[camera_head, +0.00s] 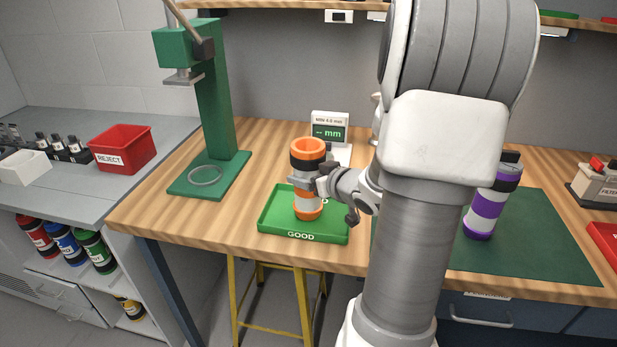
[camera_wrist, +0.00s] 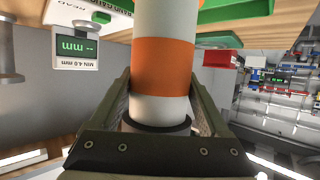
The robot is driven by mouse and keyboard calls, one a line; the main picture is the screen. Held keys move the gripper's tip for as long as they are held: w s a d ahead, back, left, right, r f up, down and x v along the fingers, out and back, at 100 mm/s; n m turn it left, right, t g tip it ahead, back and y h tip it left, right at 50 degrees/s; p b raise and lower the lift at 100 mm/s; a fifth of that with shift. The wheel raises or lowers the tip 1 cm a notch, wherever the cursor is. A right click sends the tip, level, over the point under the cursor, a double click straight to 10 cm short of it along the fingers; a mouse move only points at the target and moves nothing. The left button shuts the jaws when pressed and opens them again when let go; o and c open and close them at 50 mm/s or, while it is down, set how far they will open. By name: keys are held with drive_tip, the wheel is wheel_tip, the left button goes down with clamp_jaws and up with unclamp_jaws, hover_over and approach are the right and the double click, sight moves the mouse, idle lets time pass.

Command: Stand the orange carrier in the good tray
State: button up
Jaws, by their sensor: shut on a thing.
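The orange carrier (camera_head: 308,202) is a cylinder with orange, white and black bands. It stands upright at the green tray labelled GOOD (camera_head: 275,223), within its outline in the head view. Whether its base touches the tray floor I cannot tell. My gripper (camera_head: 308,184) is shut on the carrier from the right, around its upper middle part. In the wrist view the carrier (camera_wrist: 163,65) fills the space between the two fingers of my gripper (camera_wrist: 165,110). Part of the tray is hidden behind the carrier and gripper.
A green press (camera_head: 217,110) stands left of the tray, and a gauge display (camera_head: 330,128) behind it. A purple carrier (camera_head: 487,207) stands on the green mat (camera_head: 540,240) at right. A red REJECT bin (camera_head: 122,148) sits on the grey side bench.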

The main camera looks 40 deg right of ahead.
drive_tip(key=shift+f, duration=0.15)
drive_tip(key=o, duration=1.4)
drive_tip(key=shift+r, duration=0.3)
drive_tip(key=d+p+v, duration=0.1)
drive_tip(key=p+v, duration=0.2)
drive_tip(key=v, duration=0.9)
drive_tip(key=shift+a, duration=0.45)
